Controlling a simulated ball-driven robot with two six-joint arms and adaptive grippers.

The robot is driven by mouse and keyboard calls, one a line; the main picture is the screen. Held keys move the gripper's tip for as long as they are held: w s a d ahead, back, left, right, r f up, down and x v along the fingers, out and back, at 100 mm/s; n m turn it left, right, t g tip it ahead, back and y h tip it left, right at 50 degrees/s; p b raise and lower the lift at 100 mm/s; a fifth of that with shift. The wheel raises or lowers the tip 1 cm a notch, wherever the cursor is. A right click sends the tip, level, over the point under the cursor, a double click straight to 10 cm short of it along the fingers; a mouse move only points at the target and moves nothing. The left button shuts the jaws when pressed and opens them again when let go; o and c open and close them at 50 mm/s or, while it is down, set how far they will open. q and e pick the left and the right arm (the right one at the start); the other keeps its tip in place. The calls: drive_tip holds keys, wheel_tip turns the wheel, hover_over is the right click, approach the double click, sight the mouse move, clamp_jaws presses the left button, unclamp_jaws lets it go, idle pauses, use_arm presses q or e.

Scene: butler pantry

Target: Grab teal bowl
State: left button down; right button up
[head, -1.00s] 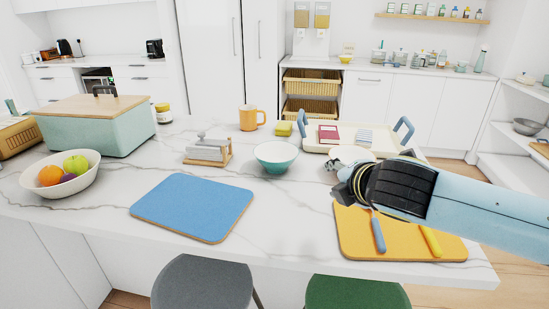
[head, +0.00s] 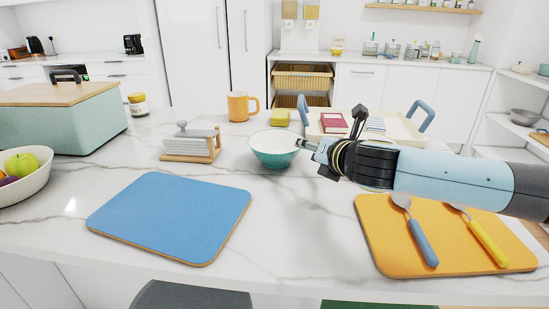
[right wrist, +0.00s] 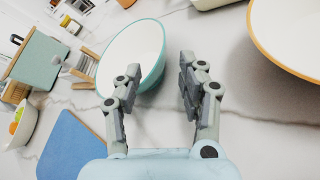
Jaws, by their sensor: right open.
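The teal bowl (head: 274,152), white inside, stands upright on the marble counter in the middle of the head view. My right gripper (head: 312,147) reaches in from the right, its fingertips close to the bowl's right side. In the right wrist view the right gripper (right wrist: 158,85) is open and empty. There the bowl (right wrist: 133,55) lies just beyond the left finger, its teal rim near that finger; I cannot tell whether they touch. My left gripper is not in view.
A blue board (head: 170,217) lies front left and an orange board (head: 380,243) with two spoons front right. A napkin holder (head: 190,147), orange mug (head: 240,106), yellow sponge (head: 280,118) and cream tray (head: 400,130) surround the bowl. A white orange-rimmed dish (right wrist: 290,40) lies right in the wrist view.

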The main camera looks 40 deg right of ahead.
sight(292, 143)
drive_tip(key=x, duration=0.8)
drive_tip(key=shift+w+f, duration=0.15)
drive_tip(key=shift+w, duration=0.2)
drive_tip(key=shift+s, duration=0.1)
clamp_jaws()
